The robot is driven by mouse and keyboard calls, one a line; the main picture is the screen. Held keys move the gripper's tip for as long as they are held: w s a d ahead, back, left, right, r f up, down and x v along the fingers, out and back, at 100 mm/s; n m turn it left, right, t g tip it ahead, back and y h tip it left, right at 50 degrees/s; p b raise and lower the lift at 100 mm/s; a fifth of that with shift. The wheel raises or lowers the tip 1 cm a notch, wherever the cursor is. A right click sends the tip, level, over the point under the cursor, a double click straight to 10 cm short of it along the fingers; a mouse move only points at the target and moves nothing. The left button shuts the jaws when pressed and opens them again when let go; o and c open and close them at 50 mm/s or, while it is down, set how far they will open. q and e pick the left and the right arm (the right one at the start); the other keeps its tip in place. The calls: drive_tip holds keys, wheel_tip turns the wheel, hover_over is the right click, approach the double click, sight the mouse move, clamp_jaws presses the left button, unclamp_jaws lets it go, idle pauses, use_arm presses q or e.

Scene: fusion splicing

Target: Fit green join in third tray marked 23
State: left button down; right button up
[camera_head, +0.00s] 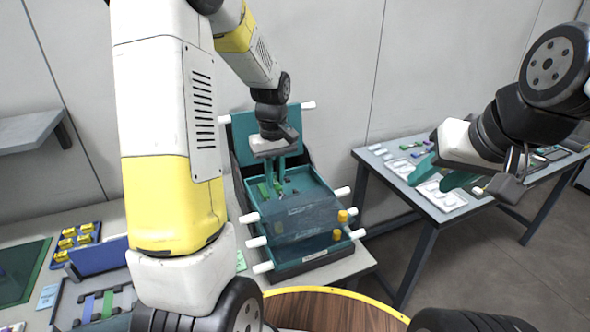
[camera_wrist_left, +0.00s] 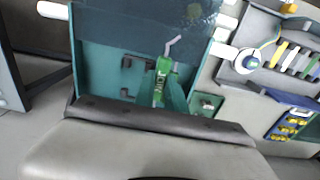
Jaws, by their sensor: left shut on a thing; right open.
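The tray stack (camera_head: 300,222), teal with white side handles, stands on the left table in the head view. Its rear tray (camera_head: 245,130) is tilted up, and an inner tray lies open in front of it. My left gripper (camera_head: 273,184) reaches down into the open tray. In the left wrist view its teal fingers (camera_wrist_left: 166,98) are shut on a bright green join (camera_wrist_left: 160,80), which also shows in the head view (camera_head: 264,191). Whether the join touches the tray floor I cannot tell. No number 23 is readable. My right gripper (camera_head: 438,177) is open and empty near the right table.
Yellow knobs (camera_head: 342,215) stand at the stack's right side. A blue rack of yellow pieces (camera_head: 76,240) lies on the left. The right table (camera_head: 400,192) carries white trays and small coloured parts. A wooden round top (camera_head: 325,310) is at the bottom.

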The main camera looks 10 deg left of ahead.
use_arm(q)
hover_over(285, 189)
drive_tip(key=shift+w+f, duration=0.1)
drive_tip(key=shift+f, duration=1.9)
drive_tip(key=shift+f, duration=0.15)
drive_tip(key=c, duration=1.4)
unclamp_jaws()
